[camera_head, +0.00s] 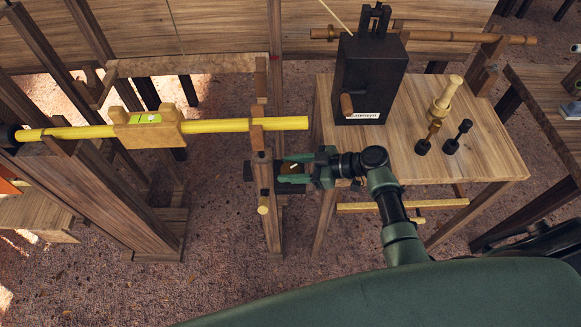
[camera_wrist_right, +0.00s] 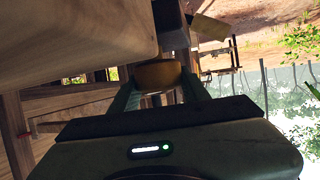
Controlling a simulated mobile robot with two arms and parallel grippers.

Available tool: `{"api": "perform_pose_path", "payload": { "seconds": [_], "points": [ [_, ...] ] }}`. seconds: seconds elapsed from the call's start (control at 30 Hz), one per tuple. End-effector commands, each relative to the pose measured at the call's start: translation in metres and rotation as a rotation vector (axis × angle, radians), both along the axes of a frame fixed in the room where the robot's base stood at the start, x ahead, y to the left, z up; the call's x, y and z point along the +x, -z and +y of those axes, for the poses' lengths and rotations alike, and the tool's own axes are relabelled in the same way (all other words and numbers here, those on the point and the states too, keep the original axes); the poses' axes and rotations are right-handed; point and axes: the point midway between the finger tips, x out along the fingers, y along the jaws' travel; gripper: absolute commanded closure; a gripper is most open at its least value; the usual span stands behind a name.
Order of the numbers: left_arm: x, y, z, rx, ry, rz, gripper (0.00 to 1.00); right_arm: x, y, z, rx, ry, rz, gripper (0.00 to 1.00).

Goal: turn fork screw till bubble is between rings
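A long yellow roller (camera_head: 215,126) lies across the wooden stands, its right end resting at the fork post (camera_head: 257,140). A wooden level (camera_head: 165,131) sits on it, with a yellow-green vial (camera_head: 145,118); the bubble's place between the rings is too small to tell. My right gripper (camera_head: 283,169) is at the post below the roller, its fingers either side of the fork screw's wooden knob (camera_head: 296,167). In the right wrist view the round knob (camera_wrist_right: 158,74) fills the space between the fingertips, which seem to touch it. My left gripper is not in view.
A wooden table (camera_head: 480,165) right of the post carries a black box (camera_head: 368,80) with a wooden handle, and several turned wooden and dark pieces. A wooden stand (camera_head: 110,190) is at the left. Another table (camera_head: 545,110) is at the right edge.

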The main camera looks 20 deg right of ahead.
Motion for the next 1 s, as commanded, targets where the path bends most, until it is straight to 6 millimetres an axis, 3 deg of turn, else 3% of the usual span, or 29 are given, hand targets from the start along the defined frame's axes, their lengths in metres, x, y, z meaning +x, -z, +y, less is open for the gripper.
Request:
{"api": "perform_pose_path", "payload": {
  "seconds": [0.03, 0.07, 0.1, 0.27, 0.63, 1.0],
  "points": [
    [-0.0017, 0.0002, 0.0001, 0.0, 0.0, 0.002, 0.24, 0.0002, -0.0001, -0.0003, 0.0, 0.001, 0.0, 0.85],
    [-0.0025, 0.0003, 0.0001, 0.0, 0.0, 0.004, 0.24, 0.0003, -0.0001, -0.0004, 0.0, 0.001, 0.0, 0.94],
    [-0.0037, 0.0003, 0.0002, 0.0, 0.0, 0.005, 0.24, 0.0003, -0.0001, -0.0004, 0.0, 0.001, 0.0, 0.95],
    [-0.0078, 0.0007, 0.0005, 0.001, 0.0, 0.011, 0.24, -0.0014, 0.0014, 0.0011, -0.002, 0.055, 0.001, 0.95],
    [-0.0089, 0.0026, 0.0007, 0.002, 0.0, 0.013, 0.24, -0.0011, 0.0011, 0.0013, -0.001, 0.383, 0.001, 0.94],
    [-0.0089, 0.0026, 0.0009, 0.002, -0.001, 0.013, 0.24, -0.0002, -0.0002, 0.0011, 0.002, 0.417, 0.0, 0.95]
  ]
}}
